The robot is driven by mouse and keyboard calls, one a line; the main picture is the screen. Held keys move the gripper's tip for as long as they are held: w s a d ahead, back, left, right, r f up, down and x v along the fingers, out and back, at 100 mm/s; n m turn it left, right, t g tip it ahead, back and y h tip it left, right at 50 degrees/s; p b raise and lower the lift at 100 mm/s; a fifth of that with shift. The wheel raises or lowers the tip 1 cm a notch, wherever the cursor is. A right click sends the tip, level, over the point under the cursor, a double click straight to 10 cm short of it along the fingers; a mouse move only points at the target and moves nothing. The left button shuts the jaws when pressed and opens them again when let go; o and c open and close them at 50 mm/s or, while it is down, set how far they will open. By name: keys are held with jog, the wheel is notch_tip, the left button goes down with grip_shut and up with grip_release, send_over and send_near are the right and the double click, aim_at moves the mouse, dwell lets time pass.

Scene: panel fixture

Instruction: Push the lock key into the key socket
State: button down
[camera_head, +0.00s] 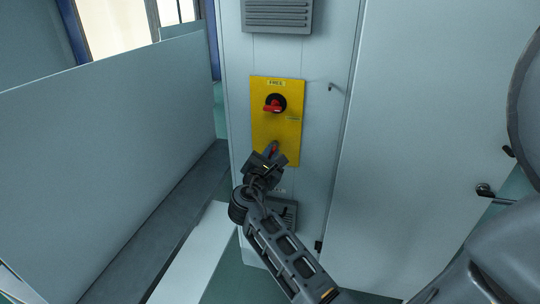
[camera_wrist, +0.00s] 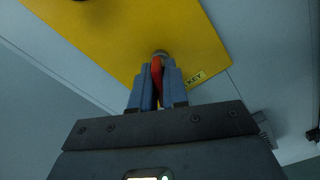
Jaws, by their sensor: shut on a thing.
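The yellow panel (camera_head: 263,120) is on the front of a grey cabinet. It carries a red rotary switch (camera_head: 274,104) on a black round base under a "FREE" label. My gripper (camera_head: 271,153) is at the panel's lower part. In the wrist view, my gripper (camera_wrist: 157,88) is shut on the red lock key (camera_wrist: 156,72), which stands between the two blue-grey fingers. The key's far end meets a round grey metal piece, the key socket (camera_wrist: 160,54), on the yellow panel. I cannot tell how deep the key sits. A "KEY" label (camera_wrist: 194,78) is beside it.
Vent grilles (camera_head: 278,15) sit on the cabinet above the panel and below it, the lower one partly behind my arm. A grey partition (camera_head: 110,150) stands to the left. A door with a handle (camera_head: 486,190) is at the right.

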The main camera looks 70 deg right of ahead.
jog(key=c, duration=1.1)
grip_release()
jog(key=shift+o, duration=0.2)
jog(key=s+a+f+m+t+y, duration=0.1)
jog(key=s+a+f+t+y, duration=0.25)
jog(key=a, duration=0.75)
jog(key=s+a+f+m+t+y+b, duration=0.1)
jog(key=s+a+f+t+y, duration=0.25)
jog(key=a, duration=0.75)
jog(key=s+a+f+m+t+y, duration=0.1)
jog(key=a+f+t+y, duration=0.3)
jog(key=a, duration=0.7)
jog(key=s+a+r+m+t+y, duration=0.1)
jog(key=s+a+r+m+y, duration=0.2)
jog(key=s+a+r+m, duration=0.1)
jog(key=s+a+r+m+t+y, duration=0.1)
jog(key=s+a+r+m+y, duration=0.3)
jog(key=s+r+m, duration=0.2)
jog(key=s+r, duration=0.2)
jog(key=s, duration=0.2)
jog(key=shift+s+a+t, duration=0.2)
jog(key=shift+a+t, duration=0.1)
jog(key=shift+t, duration=0.1)
